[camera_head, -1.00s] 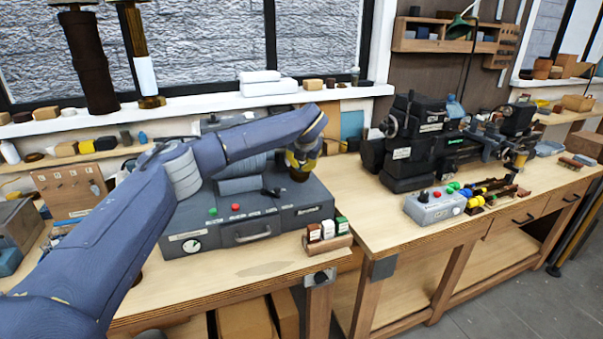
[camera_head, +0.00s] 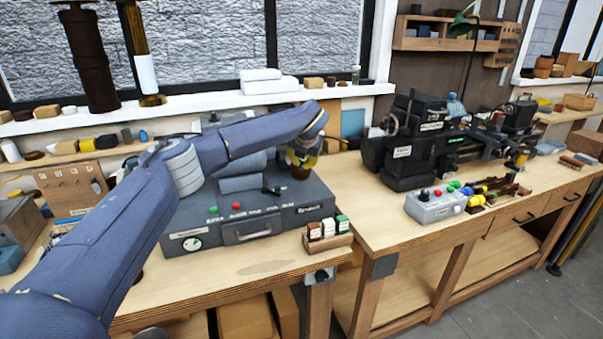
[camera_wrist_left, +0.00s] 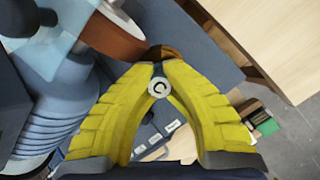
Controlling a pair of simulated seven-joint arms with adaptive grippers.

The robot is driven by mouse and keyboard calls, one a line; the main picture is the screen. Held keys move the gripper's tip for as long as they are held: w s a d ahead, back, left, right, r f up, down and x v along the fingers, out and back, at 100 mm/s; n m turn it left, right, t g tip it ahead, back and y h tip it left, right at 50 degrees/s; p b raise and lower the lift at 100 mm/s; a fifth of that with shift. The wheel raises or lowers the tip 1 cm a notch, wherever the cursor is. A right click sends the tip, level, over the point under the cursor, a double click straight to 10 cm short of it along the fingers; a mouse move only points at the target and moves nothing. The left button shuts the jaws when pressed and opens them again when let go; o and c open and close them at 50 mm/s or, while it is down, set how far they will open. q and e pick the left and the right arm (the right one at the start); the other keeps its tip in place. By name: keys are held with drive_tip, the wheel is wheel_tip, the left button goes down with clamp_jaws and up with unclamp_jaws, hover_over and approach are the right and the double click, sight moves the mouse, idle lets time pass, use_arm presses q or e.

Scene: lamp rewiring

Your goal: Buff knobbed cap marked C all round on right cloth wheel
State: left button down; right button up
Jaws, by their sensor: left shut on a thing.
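My left gripper (camera_head: 303,158) is at the right end of the grey buffing machine (camera_head: 250,210). In the left wrist view its yellow fingers are shut on a small round cap (camera_wrist_left: 159,88) with a pale face marked C. A brown wheel (camera_wrist_left: 112,36) shows just beyond the fingertips at upper left. A darker brown rounded part (camera_wrist_left: 163,52) shows right behind the tips; I cannot tell whether it belongs to the cap. Whether the cap touches the wheel is hidden by the fingers. My right gripper is not in view.
A wooden rack (camera_head: 328,240) with small labelled bottles stands at the front bench corner. A dark lathe (camera_head: 420,145) and a grey control box (camera_head: 435,204) with coloured buttons are on the right bench. Bare bench top lies between the machine and the lathe.

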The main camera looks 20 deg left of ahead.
use_arm(q)
drive_tip(key=shift+a+r, duration=0.1)
drive_tip(key=shift+a, duration=0.15)
drive_tip(key=shift+w+d, duration=0.1)
drive_tip(key=shift+d, duration=0.2)
idle(0.4)
drive_tip(key=shift+s+d+f, duration=0.5)
drive_tip(key=shift+s+d, duration=0.1)
drive_tip(key=shift+s, duration=0.25)
drive_tip(key=shift+a, duration=0.15)
